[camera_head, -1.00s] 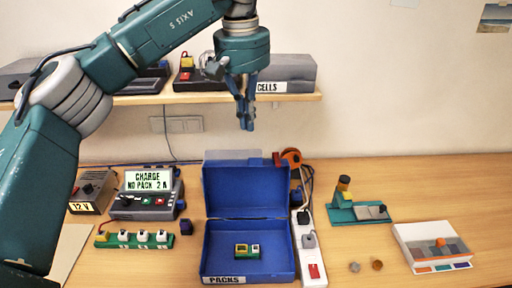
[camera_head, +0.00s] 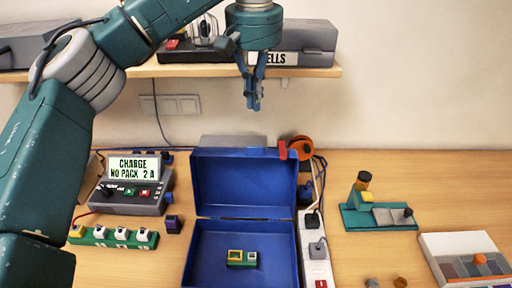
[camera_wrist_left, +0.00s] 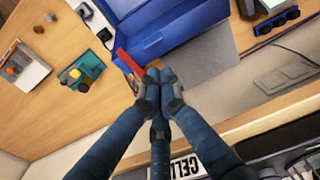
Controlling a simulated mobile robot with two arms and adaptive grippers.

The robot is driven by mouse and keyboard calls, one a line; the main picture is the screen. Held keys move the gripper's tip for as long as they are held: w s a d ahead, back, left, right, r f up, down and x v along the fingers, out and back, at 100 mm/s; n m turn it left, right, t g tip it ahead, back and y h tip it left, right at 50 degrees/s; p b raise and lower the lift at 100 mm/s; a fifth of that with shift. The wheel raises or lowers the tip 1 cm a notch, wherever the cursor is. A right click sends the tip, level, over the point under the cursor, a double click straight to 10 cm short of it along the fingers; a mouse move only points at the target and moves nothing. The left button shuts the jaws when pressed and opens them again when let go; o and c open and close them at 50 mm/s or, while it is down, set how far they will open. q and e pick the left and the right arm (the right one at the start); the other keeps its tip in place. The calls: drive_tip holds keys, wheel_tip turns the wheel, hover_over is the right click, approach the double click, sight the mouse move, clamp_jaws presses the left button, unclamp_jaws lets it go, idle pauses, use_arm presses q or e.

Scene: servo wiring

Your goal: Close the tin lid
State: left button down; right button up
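The blue tin (camera_head: 240,260) stands on the table with its lid (camera_head: 245,182) upright, hinged at the back. A small green pack with yellow and white parts (camera_head: 242,258) lies inside. A red piece (camera_head: 282,150) sits at the lid's top right corner. My left gripper (camera_head: 253,105) hangs above and behind the lid, apart from it, with its fingertips close together and nothing visible between them. In the left wrist view, the left gripper's fingers (camera_wrist_left: 160,80) are near the red piece (camera_wrist_left: 130,62) and the blue lid (camera_wrist_left: 175,35). My right gripper is not in view.
A shelf (camera_head: 300,72) with a grey CELLS box (camera_head: 300,40) is behind the gripper. A charger (camera_head: 135,190) and green strip (camera_head: 115,237) stand left of the tin. A power strip (camera_head: 315,250) and orange tape roll (camera_head: 302,148) are right of it.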

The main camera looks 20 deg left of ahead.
use_arm(q)
drive_tip(key=f, duration=0.3)
drive_tip(key=f+p, duration=0.1)
drive_tip(key=f, duration=0.3)
drive_tip(key=w+f, duration=0.1)
drive_tip(key=f, duration=0.2)
drive_tip(key=shift+a+f, duration=0.1)
drive_tip(key=shift+f, duration=0.05)
drive_tip(key=shift+f+p, duration=0.3)
drive_tip(key=shift+f, duration=0.35)
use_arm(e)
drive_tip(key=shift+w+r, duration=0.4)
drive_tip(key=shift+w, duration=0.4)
use_arm(q)
drive_tip(key=shift+w, duration=0.1)
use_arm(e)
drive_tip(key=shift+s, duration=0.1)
